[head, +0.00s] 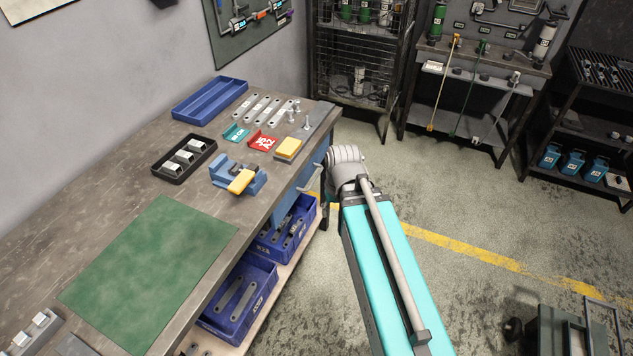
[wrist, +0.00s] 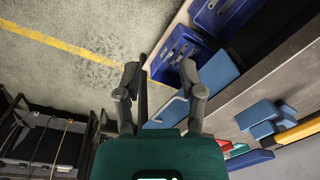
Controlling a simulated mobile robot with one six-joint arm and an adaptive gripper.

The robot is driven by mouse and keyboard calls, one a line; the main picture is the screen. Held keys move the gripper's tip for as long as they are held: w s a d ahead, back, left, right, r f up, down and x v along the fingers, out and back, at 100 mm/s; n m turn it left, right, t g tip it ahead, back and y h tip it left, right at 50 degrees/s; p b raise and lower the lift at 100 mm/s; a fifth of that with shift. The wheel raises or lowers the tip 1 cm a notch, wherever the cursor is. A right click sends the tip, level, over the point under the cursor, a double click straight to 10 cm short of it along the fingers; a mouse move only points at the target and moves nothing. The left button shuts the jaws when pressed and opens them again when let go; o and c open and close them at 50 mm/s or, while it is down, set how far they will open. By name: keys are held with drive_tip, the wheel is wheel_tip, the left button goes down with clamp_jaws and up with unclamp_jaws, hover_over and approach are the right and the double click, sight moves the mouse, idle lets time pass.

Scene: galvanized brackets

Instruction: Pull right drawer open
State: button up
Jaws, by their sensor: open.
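The right drawer's blue front (head: 316,168) shows under the far end of the workbench in the head view, partly hidden by my arm. A thin pale handle (head: 309,181) stands out from it. In the wrist view, blue drawer panels (wrist: 218,73) lie beside and behind my right-hand finger, and a pale bar like the handle (wrist: 167,111) runs behind the fingers. My gripper (wrist: 160,76) is open, with nothing clearly held between its fingers. Whether a finger touches the handle cannot be told. In the head view my gripper is hidden behind my arm. The drawer appears closed.
The workbench (head: 110,204) carries a green mat (head: 150,270), a blue-yellow vise (head: 238,178), a black tray (head: 160,168) and a blue tray (head: 182,110). Blue bins (head: 268,288) stand on the shelf below.

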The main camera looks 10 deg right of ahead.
drive_tip(key=w+f+m+t+y+b, duration=0.1)
drive_tip(key=w+f+m+y+b, duration=0.1)
drive_tip(key=w+f+y+b, duration=0.35)
drive_tip(key=m+t+y+b, duration=0.5)
drive_tip(key=t+y+b, duration=0.15)
drive_tip(key=b, duration=1.35)
approach(315, 178)
drive_tip(key=s+d, duration=0.1)
drive_tip(key=s, duration=0.2)
drive_tip(key=shift+w+d+f+t+b, duration=0.15)
drive_tip(key=shift+d+t+b, duration=0.35)
drive_tip(key=shift+d+t, duration=0.3)
drive_tip(key=b+x, duration=0.1)
drive_tip(key=x, duration=0.6)
drive_tip(key=b+x, duration=0.1)
drive_tip(key=x, duration=0.6)
drive_tip(key=shift+d+f+b, duration=0.1)
drive_tip(key=shift+f+b, duration=0.1)
drive_tip(key=shift+b, duration=0.2)
clamp_jaws()
